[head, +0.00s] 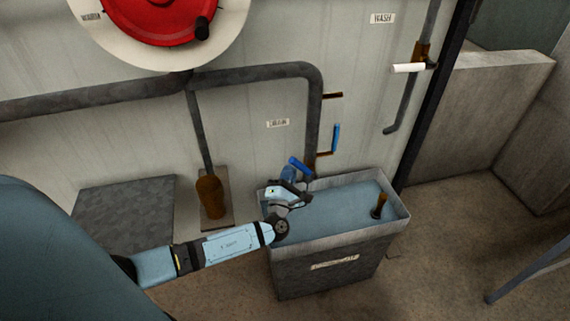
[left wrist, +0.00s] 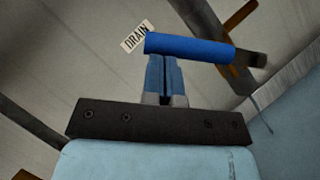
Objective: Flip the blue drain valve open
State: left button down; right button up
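The blue drain valve handle (head: 300,166) is a bright blue bar in the head view, low on the wall above the tub's back left corner. In the left wrist view the handle (left wrist: 190,48) lies across the picture, with a dark lever end at its right. My left gripper (head: 291,176) is right at the handle. Its two blue fingers (left wrist: 167,68) are together and look empty, with the bar running across their tips. I cannot tell whether they touch it. The drain label (left wrist: 137,36) shows behind. My right gripper is in neither view.
A grey tub (head: 335,245) of bluish water stands under the valve. A second blue lever (head: 336,138) is on the wall to the upper right. A grey pipe (head: 313,115) runs down beside it. A red wheel (head: 160,15) is at the upper left.

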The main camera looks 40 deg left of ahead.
pick_arm(q)
jog(key=w+d+r+m+g+h+p, duration=0.1)
jog(key=w+d+r+m+p, duration=0.3)
jog(key=p, duration=0.7)
jog(key=shift+w+r+m+g+h, duration=0.4)
jog(key=shift+w+m+h, duration=0.1)
jog(key=shift+m+h, duration=0.4)
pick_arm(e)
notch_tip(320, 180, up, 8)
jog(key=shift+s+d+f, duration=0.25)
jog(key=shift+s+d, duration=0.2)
pick_arm(q)
jog(key=shift+w+d+r, duration=0.1)
jog(key=shift+d+r, duration=0.05)
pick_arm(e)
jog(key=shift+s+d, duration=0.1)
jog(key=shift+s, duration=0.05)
